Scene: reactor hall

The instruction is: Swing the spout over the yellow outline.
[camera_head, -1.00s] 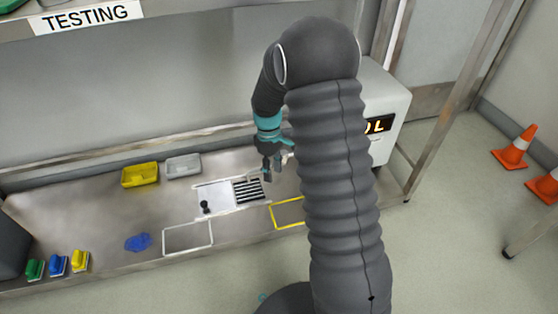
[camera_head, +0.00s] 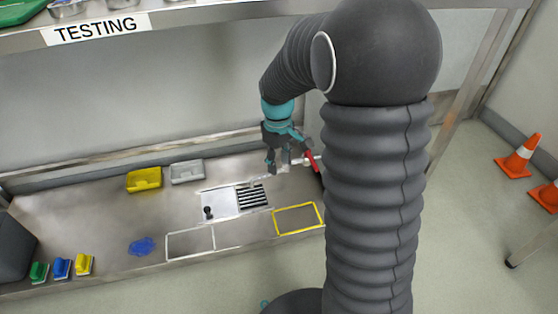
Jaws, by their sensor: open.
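The yellow outline (camera_head: 298,219) lies on the steel bench, right of a white outline. It is in full view and looks empty. My gripper (camera_head: 279,166) hangs open above the bench, behind the yellow outline and the striped panel. A pale metal pipe piece (camera_head: 298,161), perhaps the spout, shows just right of the fingers, with a red handle-like part (camera_head: 312,160) beside it. I cannot tell whether the fingers touch it. My dark arm hides what lies farther right.
A white panel with a black knob (camera_head: 208,212) and a striped grille (camera_head: 252,196) lies left of the yellow outline. A yellow tray (camera_head: 145,179), grey tray (camera_head: 187,172), blue cloth (camera_head: 142,246) and several small brushes (camera_head: 62,268) are farther left. Orange cones (camera_head: 520,157) stand on the floor.

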